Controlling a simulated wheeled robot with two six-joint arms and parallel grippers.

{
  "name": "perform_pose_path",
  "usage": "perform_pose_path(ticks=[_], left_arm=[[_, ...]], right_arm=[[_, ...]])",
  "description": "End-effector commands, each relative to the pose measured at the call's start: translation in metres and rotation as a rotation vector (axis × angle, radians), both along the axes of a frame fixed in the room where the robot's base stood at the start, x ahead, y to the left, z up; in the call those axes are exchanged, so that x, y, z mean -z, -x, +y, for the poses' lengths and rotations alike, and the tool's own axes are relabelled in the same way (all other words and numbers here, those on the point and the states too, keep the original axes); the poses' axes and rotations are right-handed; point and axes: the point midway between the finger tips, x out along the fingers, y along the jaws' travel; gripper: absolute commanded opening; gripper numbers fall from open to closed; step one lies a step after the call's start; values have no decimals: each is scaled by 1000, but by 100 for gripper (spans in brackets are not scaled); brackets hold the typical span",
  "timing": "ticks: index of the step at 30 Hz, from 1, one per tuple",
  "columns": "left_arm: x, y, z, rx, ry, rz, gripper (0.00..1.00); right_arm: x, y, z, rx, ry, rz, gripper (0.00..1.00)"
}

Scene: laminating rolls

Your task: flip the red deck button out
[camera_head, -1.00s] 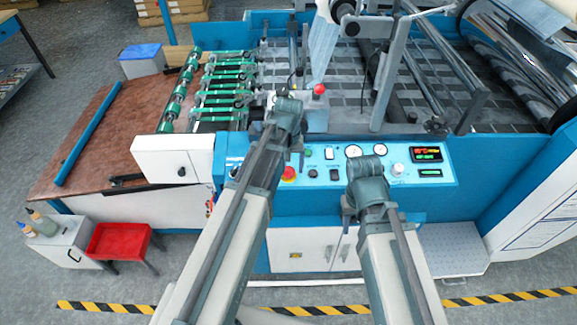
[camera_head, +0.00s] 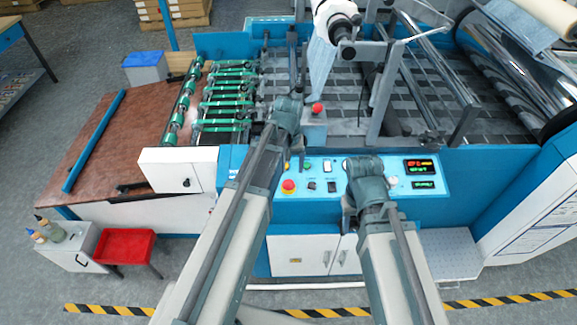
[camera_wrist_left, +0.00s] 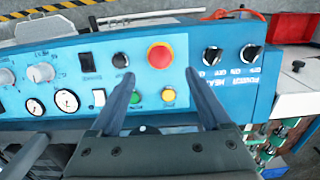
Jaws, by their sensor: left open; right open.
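A red mushroom button (camera_head: 288,186) sits on the blue control panel (camera_head: 325,190). In the left wrist view the red button (camera_wrist_left: 160,55) has a yellow ring and lies just beyond my open fingertips, between their lines. A second red button (camera_head: 317,108) stands on a small grey box on the machine deck. My left gripper (camera_head: 295,161) hangs over the panel's left part, and its fingers (camera_wrist_left: 160,80) are apart with nothing between them. My right gripper (camera_head: 348,213) is at the panel's front, right of the left one; its fingers are mostly hidden by my arm.
Black knobs (camera_wrist_left: 212,56), a green button (camera_wrist_left: 137,97), a yellow button (camera_wrist_left: 168,95) and gauges (camera_wrist_left: 67,101) surround the red panel button. A white box (camera_head: 178,170) is left of the panel.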

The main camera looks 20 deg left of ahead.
Motion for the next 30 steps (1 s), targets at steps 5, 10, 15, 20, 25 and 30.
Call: perform_pose_path(ticks=[5,10,15,20,25,30], left_arm=[[-37,0,0,0,0,0,81],[-60,0,0,0,0,0,81],[-70,0,0,0,0,0,81],[-69,0,0,0,0,0,81],[-68,0,0,1,0,0,81],[-38,27,-24,95,-13,9,81]], right_arm=[[-37,0,0,7,-1,0,50],[-60,0,0,10,-2,0,50],[-70,0,0,10,-1,0,50],[-69,0,0,10,-1,0,50],[-68,0,0,10,-1,0,50],[-38,0,0,8,-1,1,50]])
